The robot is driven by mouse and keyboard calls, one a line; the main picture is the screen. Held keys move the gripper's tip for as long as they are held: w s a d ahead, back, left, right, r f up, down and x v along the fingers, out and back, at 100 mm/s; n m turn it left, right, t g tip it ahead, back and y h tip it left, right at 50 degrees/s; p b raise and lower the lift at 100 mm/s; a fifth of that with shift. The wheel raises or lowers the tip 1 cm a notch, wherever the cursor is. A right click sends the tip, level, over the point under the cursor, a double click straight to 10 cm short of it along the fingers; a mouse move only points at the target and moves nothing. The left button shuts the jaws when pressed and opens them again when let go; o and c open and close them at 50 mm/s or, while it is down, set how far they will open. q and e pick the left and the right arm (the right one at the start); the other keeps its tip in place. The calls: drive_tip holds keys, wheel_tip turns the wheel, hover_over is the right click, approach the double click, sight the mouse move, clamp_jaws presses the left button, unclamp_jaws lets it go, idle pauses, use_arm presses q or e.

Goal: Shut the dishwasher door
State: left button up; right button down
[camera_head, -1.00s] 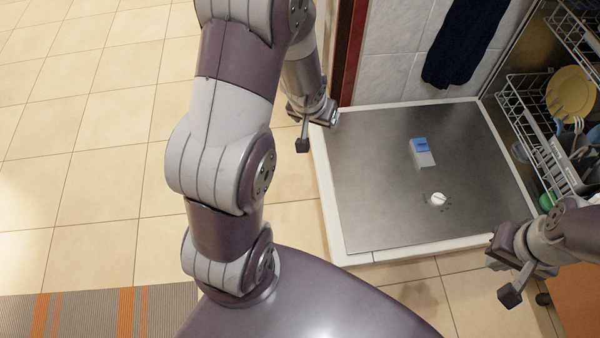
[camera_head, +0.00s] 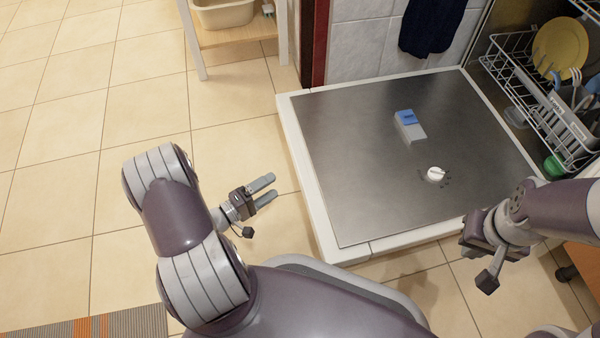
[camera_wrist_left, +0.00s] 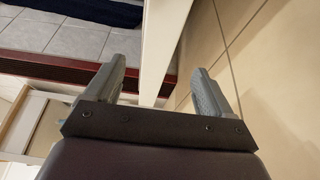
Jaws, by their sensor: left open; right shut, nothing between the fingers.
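The dishwasher door (camera_head: 345,180) lies open and flat, its steel inner panel facing up inside a white rim. My left gripper (camera_head: 268,192) is open and empty, beside the door's left edge, fingers pointing toward it with a gap of floor between. In the left wrist view a white upright strip, likely the door's edge, shows beyond and between the open fingers (camera_wrist_left: 160,80). My right gripper (camera_head: 478,238) is shut and empty at the door's near right corner. Its fingertips are hard to make out, and I cannot tell whether it touches the door.
A detergent dispenser with a blue cap (camera_head: 409,127) and a white knob (camera_head: 436,174) are on the panel. The dish rack (camera_head: 535,95) with a yellow plate (camera_head: 561,48) is at right. A shelf stand (camera_head: 235,38) is at the back left. Tiled floor left of the door is clear.

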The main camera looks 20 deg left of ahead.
sight(297, 170)
use_arm(q)
drive_tip(key=b+x, duration=0.5)
drive_tip(key=x, duration=0.5)
drive_tip(key=shift+w+d+f, duration=0.15)
drive_tip(key=shift+w, duration=0.05)
drive_tip(key=shift+w+d, duration=0.25)
drive_tip(key=shift+w, duration=0.2)
